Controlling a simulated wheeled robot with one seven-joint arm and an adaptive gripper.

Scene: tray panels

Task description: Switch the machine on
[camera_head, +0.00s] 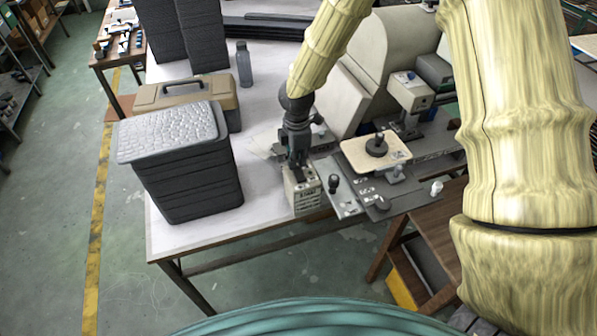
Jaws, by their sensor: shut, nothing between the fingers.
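The machine (407,48) is a large pale beige body with a rounded cover, at the back right of the table. A small light box (307,197) with dark lettering on its front stands at the table's front edge, left of the machine's grey plates. My gripper (298,172) points down at the top of this box with its fingers shut and empty. The fingertips look at or just above the box top; I cannot tell whether they touch. The gripper hides most of the box top, so I cannot see a switch there.
A stack of dark trays (188,180) with a light textured top stands left of the box. A tan toolbox (187,94) and a grey bottle (244,64) are behind. A plate with a black knob (376,146) lies right of my gripper. The white tabletop (262,188) is clear between stack and box.

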